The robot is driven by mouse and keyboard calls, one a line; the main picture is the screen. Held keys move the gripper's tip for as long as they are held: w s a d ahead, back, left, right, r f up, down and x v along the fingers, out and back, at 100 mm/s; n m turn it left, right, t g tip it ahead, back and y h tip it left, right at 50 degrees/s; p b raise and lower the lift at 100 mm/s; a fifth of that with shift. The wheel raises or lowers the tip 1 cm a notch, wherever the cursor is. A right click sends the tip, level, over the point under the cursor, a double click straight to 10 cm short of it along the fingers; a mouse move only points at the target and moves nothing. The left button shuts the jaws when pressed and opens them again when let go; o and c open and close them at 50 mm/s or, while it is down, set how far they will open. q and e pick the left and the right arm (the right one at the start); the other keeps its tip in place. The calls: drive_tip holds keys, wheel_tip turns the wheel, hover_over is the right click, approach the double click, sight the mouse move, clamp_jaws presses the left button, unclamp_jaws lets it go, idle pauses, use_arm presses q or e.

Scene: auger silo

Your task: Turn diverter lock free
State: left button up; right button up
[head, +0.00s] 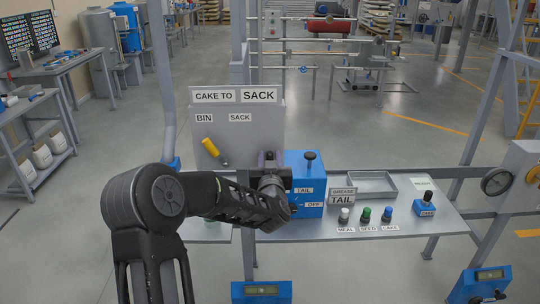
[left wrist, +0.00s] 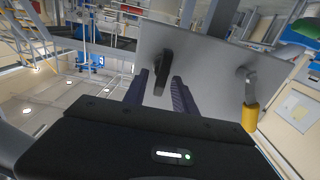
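A grey diverter panel (head: 262,115) stands on the bench under a "CAKE TO SACK" sign, with "BIN" and "SACK" labels. A yellow-handled lever (head: 211,148) on it tilts toward "BIN"; it also shows in the left wrist view (left wrist: 250,112). A black lock handle (left wrist: 163,73) sticks out of the panel in the left wrist view; in the head view my gripper hides it. My left gripper (head: 268,162) is at the panel's lower right. Its fingers (left wrist: 160,90) are apart, with the handle seen between them; I cannot tell if they touch it. My right gripper is out of view.
A blue box (head: 305,170) with a black knob, labelled "TAIL" and "OFF", stands close right of my gripper. Several small knobs, a grey tray (head: 362,184) and a blue "READY" button unit (head: 425,206) are farther right on the bench.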

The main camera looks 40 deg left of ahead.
use_arm(q)
drive_tip(key=shift+w, duration=0.1)
drive_tip(key=shift+c, duration=0.5)
clamp_jaws()
